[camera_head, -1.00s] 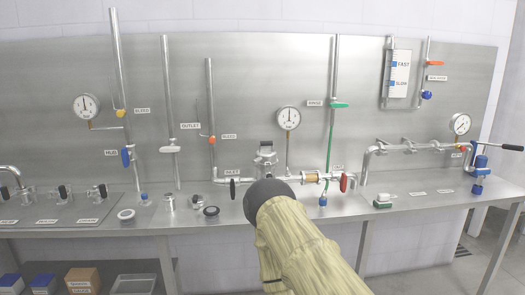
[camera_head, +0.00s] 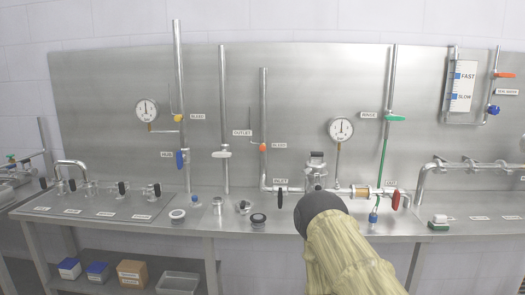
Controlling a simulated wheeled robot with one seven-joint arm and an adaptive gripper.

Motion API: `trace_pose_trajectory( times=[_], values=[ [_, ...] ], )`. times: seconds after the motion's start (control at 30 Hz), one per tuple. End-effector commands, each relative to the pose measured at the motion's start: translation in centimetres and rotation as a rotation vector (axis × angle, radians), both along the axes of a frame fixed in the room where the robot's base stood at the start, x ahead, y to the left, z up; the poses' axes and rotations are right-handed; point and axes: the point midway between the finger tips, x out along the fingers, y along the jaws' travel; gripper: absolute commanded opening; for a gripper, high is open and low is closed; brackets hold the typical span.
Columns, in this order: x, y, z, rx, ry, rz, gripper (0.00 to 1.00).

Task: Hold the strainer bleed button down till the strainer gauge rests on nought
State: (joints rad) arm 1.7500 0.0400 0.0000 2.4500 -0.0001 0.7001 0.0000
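The gauge (camera_head: 341,130) above the middle pipe run is round and white; its needle seems to point up, but its reading is too small to tell. Below it to the left is an upright metal fitting (camera_head: 316,159), perhaps the strainer, on the pipe between the inlet and a red valve handle. I cannot make out the bleed button there. My arm, with a pale ribbed sleeve and a dark rounded end, rises from the bottom and covers the bench just in front of this fitting. My gripper does not show; any contact with a button is hidden.
A second gauge (camera_head: 147,111) hangs at the left by a yellow handle (camera_head: 178,118) marked bleed. An orange handle (camera_head: 262,147) also has a bleed label. A green rinse handle (camera_head: 396,118) is at the right. Small fittings stand on the steel bench (camera_head: 340,223).

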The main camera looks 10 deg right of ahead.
Motion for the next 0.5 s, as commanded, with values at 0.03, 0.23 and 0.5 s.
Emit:
trace_pose_trajectory(
  times=[0.03, 0.23, 0.5],
  values=[
    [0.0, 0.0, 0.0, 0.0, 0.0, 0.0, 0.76],
    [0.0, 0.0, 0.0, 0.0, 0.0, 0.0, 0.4],
    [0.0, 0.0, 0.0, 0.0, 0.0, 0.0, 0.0]
  ],
)
